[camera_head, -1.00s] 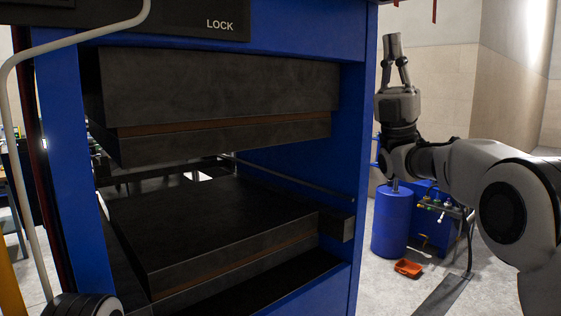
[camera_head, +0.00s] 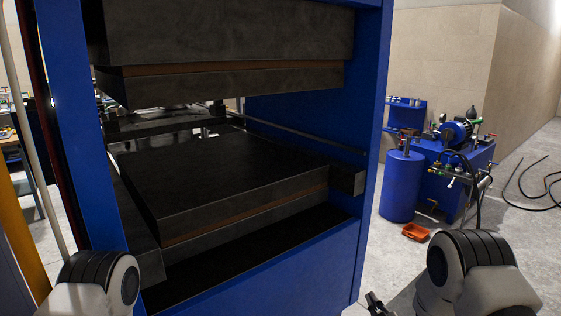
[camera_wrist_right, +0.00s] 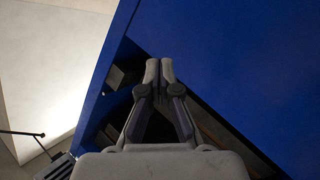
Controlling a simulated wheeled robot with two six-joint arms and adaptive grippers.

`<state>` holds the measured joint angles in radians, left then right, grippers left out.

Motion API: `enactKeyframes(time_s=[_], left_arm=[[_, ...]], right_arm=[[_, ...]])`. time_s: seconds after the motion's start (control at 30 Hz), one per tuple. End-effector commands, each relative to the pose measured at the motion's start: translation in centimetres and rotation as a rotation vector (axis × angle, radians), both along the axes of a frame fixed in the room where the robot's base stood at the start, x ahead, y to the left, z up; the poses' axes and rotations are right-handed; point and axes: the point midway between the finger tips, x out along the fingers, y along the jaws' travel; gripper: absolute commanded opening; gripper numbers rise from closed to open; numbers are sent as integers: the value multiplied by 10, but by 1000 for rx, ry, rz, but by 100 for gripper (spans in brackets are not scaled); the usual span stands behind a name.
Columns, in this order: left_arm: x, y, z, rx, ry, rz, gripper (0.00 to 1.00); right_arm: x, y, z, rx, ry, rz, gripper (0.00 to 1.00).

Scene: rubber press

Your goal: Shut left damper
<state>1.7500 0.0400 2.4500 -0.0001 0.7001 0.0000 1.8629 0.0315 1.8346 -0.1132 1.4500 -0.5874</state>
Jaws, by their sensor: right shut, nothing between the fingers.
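I cannot make out a part that is clearly the left damper in either view. The blue press (camera_head: 372,130) fills the left and middle of the head view, with a dark upper block (camera_head: 225,30) and a dark lower platen (camera_head: 215,180) and an open gap between them. My right gripper (camera_wrist_right: 159,70) is shut and empty in the right wrist view, in front of the blue panels. In the head view only a small dark part of it (camera_head: 378,306) shows at the bottom edge. My left arm shows at the bottom left, but its gripper is out of frame.
A blue hydraulic unit (camera_head: 478,160) with a motor, hoses and small coloured fittings stands at the right, beside a blue cylinder (camera_head: 401,190). An orange tray (camera_head: 416,232) lies on the floor. Black hose (camera_head: 530,190) lies at the far right.

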Motion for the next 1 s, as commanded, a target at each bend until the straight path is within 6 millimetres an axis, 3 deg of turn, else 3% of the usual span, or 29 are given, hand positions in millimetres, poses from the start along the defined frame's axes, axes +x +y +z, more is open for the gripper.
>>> enactKeyframes(time_s=[0.03, 0.1, 0.17, 0.3, 0.43, 0.5, 0.6, 0.73, 1.0], left_arm=[[0, 0, -3, 0, 0, 0, 58], [0, 0, -4, 0, 0, 0, 58], [0, 0, -5, 0, 0, 0, 58], [0, 0, -8, 0, 0, 0, 58], [0, 0, -9, 0, 0, 0, 58], [0, 0, -8, 0, 0, 0, 58], [0, 0, -8, 0, 0, 0, 58], [0, 0, -8, 0, 0, 0, 58], [0, 0, -8, 0, 0, 0, 58]], right_arm=[[-22, -1, -32, 19, 101, -10, 0], [-56, -3, -71, 53, 250, -29, 0], [-89, -4, -102, 82, 380, -50, 0], [-178, -8, -159, 154, 688, -120, 0], [-270, -10, -186, 224, 982, -221, 0], [-320, -11, -189, 263, 1136, -291, 0], [-378, -11, -186, 311, 1315, -399, 0], [-415, -12, -185, 378, 1451, -534, 0], [-416, -12, -185, 407, 1456, -568, 0]])
